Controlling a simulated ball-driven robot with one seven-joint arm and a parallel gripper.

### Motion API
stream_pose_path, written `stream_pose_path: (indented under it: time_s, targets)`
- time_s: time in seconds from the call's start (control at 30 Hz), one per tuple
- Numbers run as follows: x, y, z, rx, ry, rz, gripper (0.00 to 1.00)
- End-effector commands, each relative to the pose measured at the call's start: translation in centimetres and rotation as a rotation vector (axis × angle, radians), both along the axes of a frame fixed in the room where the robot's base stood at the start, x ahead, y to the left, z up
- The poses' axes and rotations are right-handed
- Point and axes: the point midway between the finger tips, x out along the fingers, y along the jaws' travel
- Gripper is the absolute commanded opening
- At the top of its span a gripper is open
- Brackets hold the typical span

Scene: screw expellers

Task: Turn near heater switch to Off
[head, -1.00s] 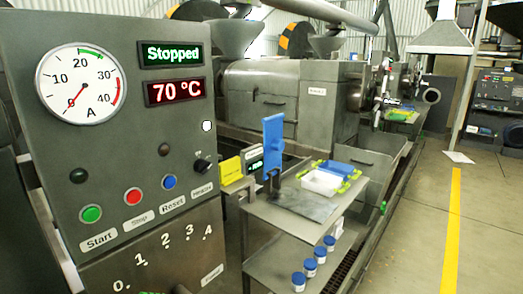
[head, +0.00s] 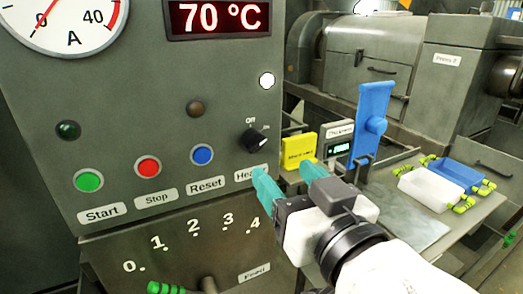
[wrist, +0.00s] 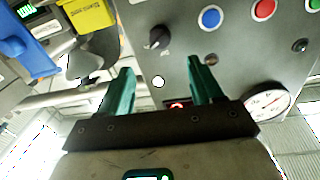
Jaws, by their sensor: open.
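The heater switch (head: 254,141) is a black rotary knob on the grey control panel, above the partly covered Heater label. "Off" is printed above it, and its pointer appears turned toward the right, away from that mark. My gripper (head: 287,174) is open, with teal fingers, below and right of the knob in the head view.
Blue (head: 202,154), red (head: 148,166) and green (head: 89,180) buttons sit left of the knob. A feed lever (head: 208,284) is below. Right of the panel are a yellow block (head: 298,151), a blue upright tool (head: 369,125), and white (head: 432,189) and blue (head: 460,176) trays.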

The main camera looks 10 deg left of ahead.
Motion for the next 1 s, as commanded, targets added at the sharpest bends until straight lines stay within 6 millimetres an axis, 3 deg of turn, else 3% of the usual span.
stream_pose_path:
  time_s: [0.5, 0.7, 1.0]
  targets:
    - [7.4, 4.1, 0.0, -0.004, 0.005, -0.003, 0.66]
    - [8.7, 4.8, -0.1, -0.004, 0.005, -0.003, 0.66]
    - [8.8, 4.9, -0.2, -0.004, 0.005, -0.003, 0.66]
